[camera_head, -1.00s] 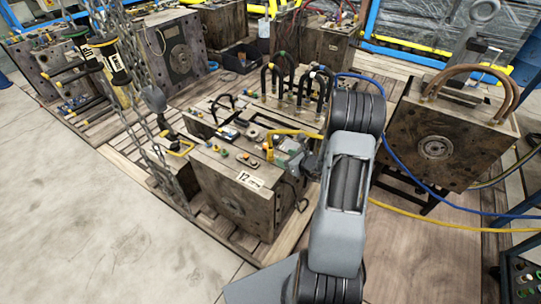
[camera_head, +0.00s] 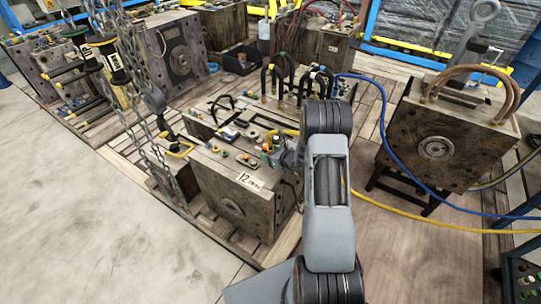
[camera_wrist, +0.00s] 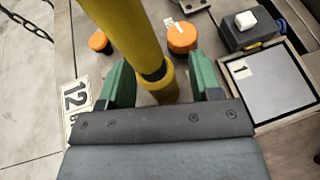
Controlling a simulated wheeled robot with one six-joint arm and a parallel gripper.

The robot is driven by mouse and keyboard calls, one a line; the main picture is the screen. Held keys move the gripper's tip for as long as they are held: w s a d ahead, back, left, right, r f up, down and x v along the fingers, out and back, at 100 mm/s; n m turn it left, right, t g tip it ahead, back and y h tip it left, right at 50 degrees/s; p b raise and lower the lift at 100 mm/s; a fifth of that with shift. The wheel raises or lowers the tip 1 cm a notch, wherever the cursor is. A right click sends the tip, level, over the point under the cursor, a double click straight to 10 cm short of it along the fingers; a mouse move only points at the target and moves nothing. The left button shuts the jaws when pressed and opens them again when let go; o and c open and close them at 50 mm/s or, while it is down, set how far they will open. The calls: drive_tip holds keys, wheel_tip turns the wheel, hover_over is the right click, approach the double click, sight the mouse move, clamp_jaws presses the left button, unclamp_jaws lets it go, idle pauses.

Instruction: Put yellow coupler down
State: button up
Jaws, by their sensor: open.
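The yellow coupler (camera_wrist: 170,88), with a dark band above its end, stands between my gripper's two green fingers in the wrist view. The yellow hose above it runs up out of that frame. My gripper (camera_wrist: 163,82) is open, with a gap on each side of the coupler. The coupler's lower end appears to meet the mould's top, but contact is unclear. In the head view my gripper (camera_head: 279,157) is over the near mould (camera_head: 232,190) labelled 12, and my arm hides much of the coupler's surroundings.
A framed grey plate (camera_wrist: 268,84) and a dark block with a white top (camera_wrist: 246,22) lie to the right. Chains (camera_head: 135,95) hang left of the mould. Blue hose (camera_head: 385,125) runs behind my arm. Floor at left is clear.

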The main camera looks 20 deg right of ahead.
clamp_jaws()
idle(0.5)
drive_tip(key=shift+r, duration=0.1)
